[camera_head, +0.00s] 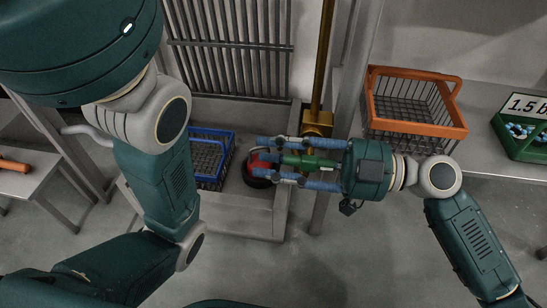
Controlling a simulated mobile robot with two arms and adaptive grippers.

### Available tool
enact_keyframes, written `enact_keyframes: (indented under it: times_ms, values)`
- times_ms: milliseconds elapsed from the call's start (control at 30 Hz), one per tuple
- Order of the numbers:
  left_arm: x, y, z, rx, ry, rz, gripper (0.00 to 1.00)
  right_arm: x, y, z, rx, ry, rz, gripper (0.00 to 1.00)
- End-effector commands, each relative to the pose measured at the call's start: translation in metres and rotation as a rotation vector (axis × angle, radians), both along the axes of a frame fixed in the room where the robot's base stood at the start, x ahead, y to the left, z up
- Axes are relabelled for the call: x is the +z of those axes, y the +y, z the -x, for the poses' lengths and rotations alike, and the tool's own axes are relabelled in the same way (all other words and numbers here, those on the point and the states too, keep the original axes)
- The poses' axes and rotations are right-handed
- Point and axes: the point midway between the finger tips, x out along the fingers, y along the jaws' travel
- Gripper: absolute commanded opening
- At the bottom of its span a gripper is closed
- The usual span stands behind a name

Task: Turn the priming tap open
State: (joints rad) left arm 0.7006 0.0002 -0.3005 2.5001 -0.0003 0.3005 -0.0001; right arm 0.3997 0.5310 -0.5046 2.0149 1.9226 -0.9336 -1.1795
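A brass upright pipe (324,55) runs down to a brass block (317,121), which looks like the tap's body. My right gripper (262,160) reaches in from the right, just in front of and below this block. Its blue fingers point left and stand apart, looking open. A green bar (300,160) lies between the fingers. I cannot tell whether it is the tap's lever or whether the fingers touch it. The fingers hide the area below the brass block. My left arm fills the left side, and its gripper is out of view.
A red round object (256,167) with a dark base sits behind the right fingertips. A blue wire basket (228,148) stands left of it. An orange wire basket (455,131) and a green box (520,149) marked "1.5 b…" stand on the right shelf. A grey post stands beside the pipe.

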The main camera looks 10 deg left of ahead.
Motion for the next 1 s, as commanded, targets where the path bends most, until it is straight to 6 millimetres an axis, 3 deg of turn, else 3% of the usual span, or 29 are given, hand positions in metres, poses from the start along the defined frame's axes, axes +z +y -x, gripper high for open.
enact_keyframes:
  times_ms: [167,333,767,1000]
  values:
    - [0.0,0.0,0.0,0.0,0.0,0.0,0.4,0.0,0.0,0.0,0.001,0.0,0.0,0.31]
    - [0.0,0.0,0.0,0.0,0.0,0.0,0.4,0.0,0.0,0.0,0.001,0.0,0.0,0.0]
    - [0.003,0.0,0.0,0.0,0.0,0.0,0.4,0.0,0.0,0.0,0.001,0.0,0.007,0.0]
    - [0.024,0.0,0.0,0.0,0.001,0.0,0.4,0.001,-0.001,0.001,0.002,0.0,0.082,0.0]
